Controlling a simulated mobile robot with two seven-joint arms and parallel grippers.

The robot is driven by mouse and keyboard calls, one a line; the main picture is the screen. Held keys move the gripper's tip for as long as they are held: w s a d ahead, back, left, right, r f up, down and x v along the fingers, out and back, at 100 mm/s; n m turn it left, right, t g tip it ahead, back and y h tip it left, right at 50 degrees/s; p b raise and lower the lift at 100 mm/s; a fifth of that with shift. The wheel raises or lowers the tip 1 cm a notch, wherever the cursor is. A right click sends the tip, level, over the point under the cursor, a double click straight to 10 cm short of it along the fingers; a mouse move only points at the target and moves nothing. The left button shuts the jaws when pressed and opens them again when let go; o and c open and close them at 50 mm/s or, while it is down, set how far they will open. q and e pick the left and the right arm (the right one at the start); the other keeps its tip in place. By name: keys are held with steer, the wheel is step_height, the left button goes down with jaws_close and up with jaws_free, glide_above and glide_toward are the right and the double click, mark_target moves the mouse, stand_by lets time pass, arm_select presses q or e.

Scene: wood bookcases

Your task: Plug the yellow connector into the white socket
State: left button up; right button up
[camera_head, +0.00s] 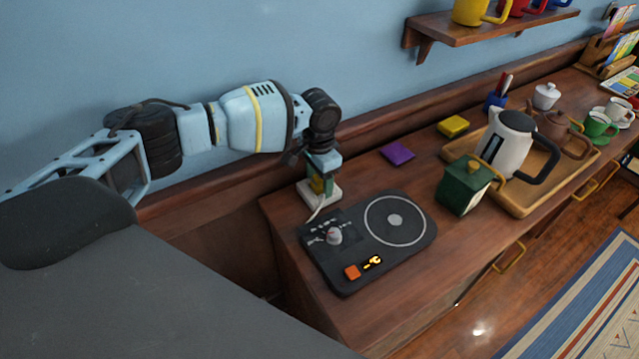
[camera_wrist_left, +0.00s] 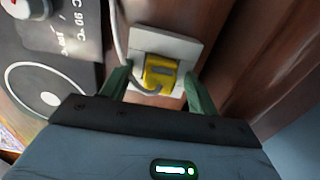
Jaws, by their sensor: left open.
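The yellow connector (camera_head: 318,185) is at the white socket (camera_head: 331,193) on the back left corner of the wooden counter. In the left wrist view the yellow connector (camera_wrist_left: 160,72) lies over the middle of the white socket (camera_wrist_left: 182,46), and its cable curves away from it. I cannot tell how deep it sits in the socket. My left gripper (camera_head: 321,174) is directly above the connector, pointing down. In the left wrist view the left gripper (camera_wrist_left: 158,88) is open, with one green finger on each side of the connector. My right gripper is not in view.
A black hot plate (camera_head: 347,275) with a knob (camera_head: 334,236) stands in front of the socket. A purple block (camera_head: 397,154), green canister (camera_head: 464,187) and tray (camera_head: 530,203) with a kettle (camera_head: 507,142) are to the right. The wall is close behind my left arm.

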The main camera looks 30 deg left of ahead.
mark_target(319, 178)
arm_select(q)
steer(key=c, duration=1.1)
steer(key=shift+r, duration=0.1)
